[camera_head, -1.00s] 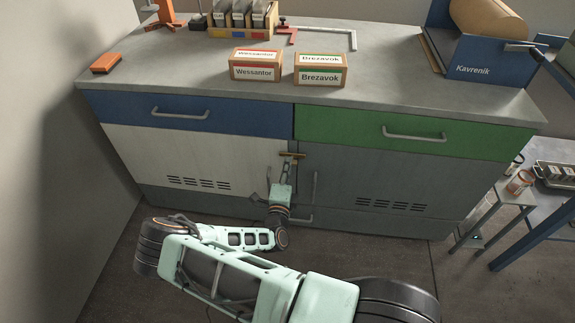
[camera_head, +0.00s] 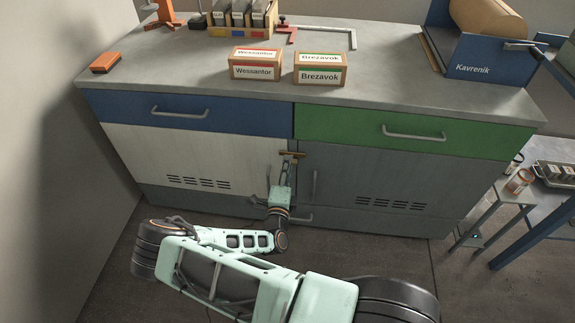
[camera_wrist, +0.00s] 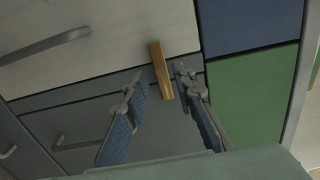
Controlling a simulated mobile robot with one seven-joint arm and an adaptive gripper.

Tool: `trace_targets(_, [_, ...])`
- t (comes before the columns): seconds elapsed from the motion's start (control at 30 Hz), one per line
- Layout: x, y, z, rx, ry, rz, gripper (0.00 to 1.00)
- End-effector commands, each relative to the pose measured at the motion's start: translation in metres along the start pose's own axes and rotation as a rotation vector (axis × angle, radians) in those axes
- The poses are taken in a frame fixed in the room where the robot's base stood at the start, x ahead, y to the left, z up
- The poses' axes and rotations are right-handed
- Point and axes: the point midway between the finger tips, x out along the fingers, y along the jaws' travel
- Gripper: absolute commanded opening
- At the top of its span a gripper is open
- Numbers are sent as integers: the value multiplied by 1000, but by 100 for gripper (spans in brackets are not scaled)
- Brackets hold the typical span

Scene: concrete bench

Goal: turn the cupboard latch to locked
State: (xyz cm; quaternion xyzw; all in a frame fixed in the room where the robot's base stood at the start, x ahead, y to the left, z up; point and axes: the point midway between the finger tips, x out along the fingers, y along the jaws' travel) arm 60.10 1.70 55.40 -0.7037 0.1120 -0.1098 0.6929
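The cupboard latch (camera_head: 292,154) is a small brass-coloured bar just below the drawers, at the seam between the white door (camera_head: 215,160) and the grey door (camera_head: 375,180). It lies roughly level, across the seam. In the wrist view the latch (camera_wrist: 161,70) stands nearly upright in the picture, crossing the door edge. My gripper (camera_wrist: 160,76) is open, with one finger on each side of the latch and gaps visible. I cannot tell whether the fingertips reach its depth. In the head view my gripper (camera_head: 284,170) is just below the latch, pointing up at it.
A door handle (camera_head: 314,186) stands close right of my gripper, and a lower handle (camera_head: 299,217) is beneath it. The blue drawer (camera_head: 200,112) and green drawer (camera_head: 400,137) with protruding handles are above. Two labelled boxes (camera_head: 255,66) (camera_head: 320,70) stand on the bench top.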

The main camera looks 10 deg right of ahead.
Motion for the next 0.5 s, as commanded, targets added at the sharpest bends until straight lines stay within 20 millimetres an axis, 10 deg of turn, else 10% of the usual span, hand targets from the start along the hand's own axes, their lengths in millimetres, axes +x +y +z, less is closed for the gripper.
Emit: trace_targets(0.5, [-66, 0, 0, 0, -1, 1, 25])
